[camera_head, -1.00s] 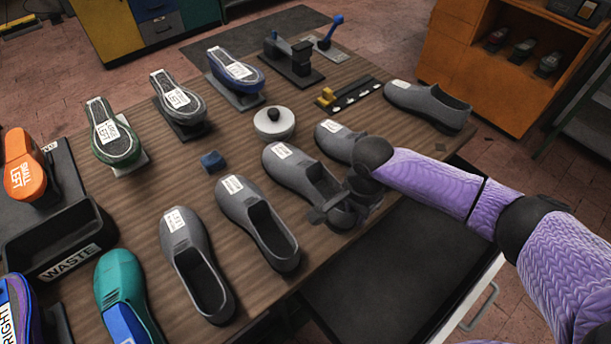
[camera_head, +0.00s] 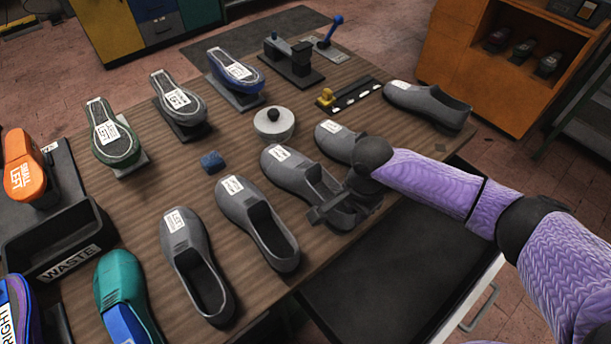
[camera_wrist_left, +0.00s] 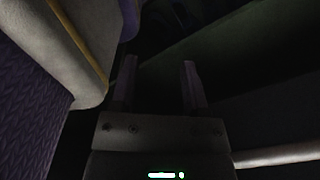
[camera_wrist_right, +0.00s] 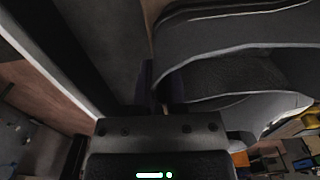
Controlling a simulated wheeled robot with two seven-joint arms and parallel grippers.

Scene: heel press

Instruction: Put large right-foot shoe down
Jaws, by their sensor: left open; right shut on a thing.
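My right gripper (camera_head: 335,202) is shut on the heel end of a grey shoe (camera_head: 290,172) with a white label on its toe. This shoe is at the table's front edge, sole down; I cannot tell whether it touches the wood. The right wrist view shows the grey shoe wall (camera_wrist_right: 240,60) at the jaws (camera_wrist_right: 160,95). The label is too small to read for size or foot. My left gripper (camera_wrist_left: 158,80) shows only in the left wrist view, open and empty in a dark space.
Grey shoes stand close on both sides: one left (camera_head: 255,222), one partly behind my arm (camera_head: 335,142). Another grey shoe (camera_head: 428,104) is at the far right of the wooden table (camera_head: 200,185). An open dark drawer (camera_head: 400,265) is in front.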

